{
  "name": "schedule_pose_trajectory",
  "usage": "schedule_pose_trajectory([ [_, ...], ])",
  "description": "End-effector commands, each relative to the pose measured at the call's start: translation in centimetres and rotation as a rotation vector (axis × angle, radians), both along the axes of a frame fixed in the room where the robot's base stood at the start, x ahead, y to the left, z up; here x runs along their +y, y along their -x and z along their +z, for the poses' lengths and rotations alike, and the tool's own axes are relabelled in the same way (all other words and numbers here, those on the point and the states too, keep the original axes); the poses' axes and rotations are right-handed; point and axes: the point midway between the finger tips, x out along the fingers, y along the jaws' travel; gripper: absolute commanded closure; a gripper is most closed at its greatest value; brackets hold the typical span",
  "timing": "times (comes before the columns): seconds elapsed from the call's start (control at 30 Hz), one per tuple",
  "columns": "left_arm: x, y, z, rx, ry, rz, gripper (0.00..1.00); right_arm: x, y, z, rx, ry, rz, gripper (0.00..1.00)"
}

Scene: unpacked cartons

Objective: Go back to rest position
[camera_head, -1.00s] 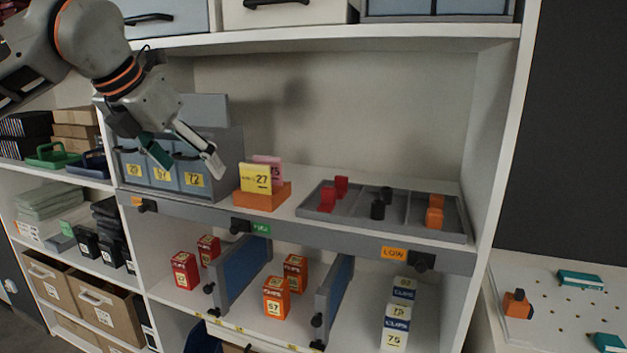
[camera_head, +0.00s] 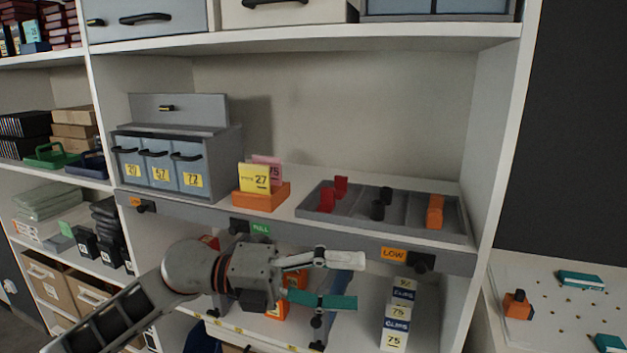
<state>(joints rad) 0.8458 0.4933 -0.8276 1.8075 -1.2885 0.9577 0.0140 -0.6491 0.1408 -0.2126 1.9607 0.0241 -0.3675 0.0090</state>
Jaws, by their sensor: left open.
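My left gripper (camera_head: 340,281) is in front of the lower shelf, pointing right, with its arm coming in from the lower left. Its two fingers, one pale and one teal, are spread apart with nothing between them. It partly covers the orange boxes (camera_head: 274,312) and the blue divider (camera_head: 343,289) behind it. The stacked white-and-blue boxes (camera_head: 398,318) stand to the right of the fingertips, apart from them. My right gripper does not show.
On the middle shelf stand a grey unit with blue drawers (camera_head: 160,165), an orange card holder (camera_head: 262,197) and a grey divided tray (camera_head: 465,236). The shelf's grey front edge (camera_head: 310,240) runs just above my gripper. A pegboard table (camera_head: 560,335) is at the right.

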Motion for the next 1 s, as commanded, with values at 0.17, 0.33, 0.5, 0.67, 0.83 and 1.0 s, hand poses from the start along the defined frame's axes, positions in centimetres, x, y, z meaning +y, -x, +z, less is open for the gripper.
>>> schedule_pose_trajectory([
  [0.17,0.4,-0.8,-0.8,0.246,0.264,0.114,0.25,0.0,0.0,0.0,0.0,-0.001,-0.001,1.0],
  [0.33,2.9,-3.1,-3.3,0.493,0.474,0.279,0.25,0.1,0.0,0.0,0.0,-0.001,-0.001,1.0],
  [0.5,7.0,-5.3,-8.9,0.758,0.635,0.489,0.25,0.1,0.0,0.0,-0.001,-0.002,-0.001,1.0],
  [0.67,11.5,-5.8,-16.9,1.018,0.74,0.718,0.25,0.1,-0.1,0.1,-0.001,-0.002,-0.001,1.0],
  [0.83,16.5,-3.3,-27.2,1.297,0.795,0.976,0.25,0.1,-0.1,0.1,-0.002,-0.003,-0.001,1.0],
  [1.0,20.6,2.1,-36.7,1.544,0.798,1.212,0.25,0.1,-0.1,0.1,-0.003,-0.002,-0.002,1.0],
])
